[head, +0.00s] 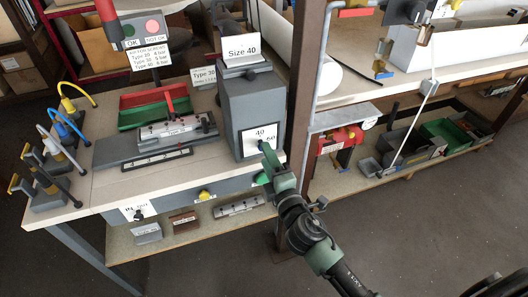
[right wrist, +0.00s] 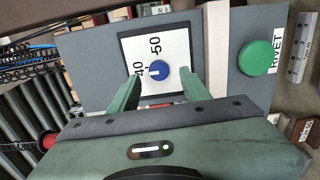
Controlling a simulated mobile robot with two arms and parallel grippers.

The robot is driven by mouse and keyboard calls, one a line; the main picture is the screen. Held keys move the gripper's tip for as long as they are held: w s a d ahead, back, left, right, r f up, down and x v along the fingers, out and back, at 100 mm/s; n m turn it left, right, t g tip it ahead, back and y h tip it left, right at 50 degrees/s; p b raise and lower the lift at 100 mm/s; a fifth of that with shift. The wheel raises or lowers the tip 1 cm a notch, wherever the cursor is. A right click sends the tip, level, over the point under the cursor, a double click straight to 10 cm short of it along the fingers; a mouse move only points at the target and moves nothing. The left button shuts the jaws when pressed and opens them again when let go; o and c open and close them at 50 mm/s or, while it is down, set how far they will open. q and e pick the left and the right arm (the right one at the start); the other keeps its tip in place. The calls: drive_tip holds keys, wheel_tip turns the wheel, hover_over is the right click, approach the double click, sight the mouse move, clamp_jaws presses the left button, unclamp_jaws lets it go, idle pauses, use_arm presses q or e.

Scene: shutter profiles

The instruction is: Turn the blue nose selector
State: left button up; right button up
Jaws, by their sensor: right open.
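The blue nose selector (right wrist: 159,70) is a small round knob on a white, black-edged plate marked 40 and 50. Its white mark points left in the right wrist view, towards the 40 side. The plate (head: 257,138) is on the front of a grey box (head: 249,95) with a "Size 40" card on top; the knob is mostly hidden there by my gripper. My right gripper (head: 265,157) is in front of the plate. In the right wrist view my right gripper (right wrist: 172,84) is open, its fingers on either side of the knob, with no visible contact. My left gripper is out of view.
A green RIVET button (right wrist: 259,57) is right of the plate in the right wrist view. A clamp fixture (head: 175,132) and tools with coloured hoses (head: 70,130) occupy the bench. A dark post (head: 297,85) stands close right of the box.

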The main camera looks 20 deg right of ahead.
drive_tip(key=shift+s+d+b, duration=0.15)
drive_tip(key=shift+s+b, duration=0.15)
drive_tip(key=shift+s, duration=1.95)
drive_tip(key=s+d+f+m+g, duration=0.1)
drive_tip(key=s+f+m+g, duration=0.25)
drive_tip(key=f, duration=0.85)
drive_tip(key=s+d+f+m+g+h, duration=0.1)
drive_tip(key=s+d+f+m+g, duration=0.3)
drive_tip(key=f, duration=0.8)
drive_tip(key=s+a+f+g, duration=0.15)
drive_tip(key=s+f, duration=0.35)
drive_tip(key=f, duration=0.7)
drive_tip(key=s+d+f+m+g, duration=0.1)
drive_tip(key=s+f+m+g, duration=0.1)
drive_tip(key=s+f, duration=0.4)
drive_tip(key=s+d+f+m+g, duration=0.2)
drive_tip(key=s+f, duration=0.4)
drive_tip(key=s, duration=0.9)
drive_tip(key=s+d+f+m+g, duration=0.1)
drive_tip(key=s+f+m+g, duration=0.3)
drive_tip(key=s, duration=0.6)
wheel_tip(320, 180, down, 2)
drive_tip(key=shift+s+d+f+m+h+p, duration=0.2)
drive_tip(key=shift+m+h+p, duration=0.15)
drive_tip(key=shift+m, duration=0.2)
